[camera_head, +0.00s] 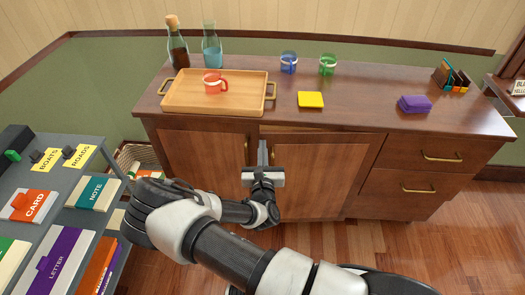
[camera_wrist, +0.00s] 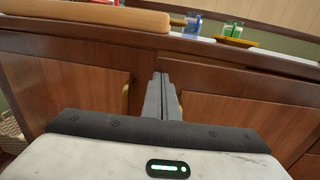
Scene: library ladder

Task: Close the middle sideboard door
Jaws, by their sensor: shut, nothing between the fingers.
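The wooden sideboard (camera_head: 325,108) stands ahead. Its left door (camera_head: 200,160) looks flush with the front. The middle door (camera_head: 325,165) is just right of my gripper and looks nearly flush; I cannot tell whether a small gap is left. In the wrist view the middle door (camera_wrist: 235,115) is on the right and the left door (camera_wrist: 65,85) on the left. My gripper (camera_head: 262,145) is shut and empty, its fingers pointing at the seam between these doors. The fingers (camera_wrist: 162,80) hide part of the seam, and I cannot tell whether they touch the wood.
Two drawers (camera_head: 430,157) are at the sideboard's right. A grey shelf of labelled boxes (camera_head: 60,190) stands left. Floor is clear at right.

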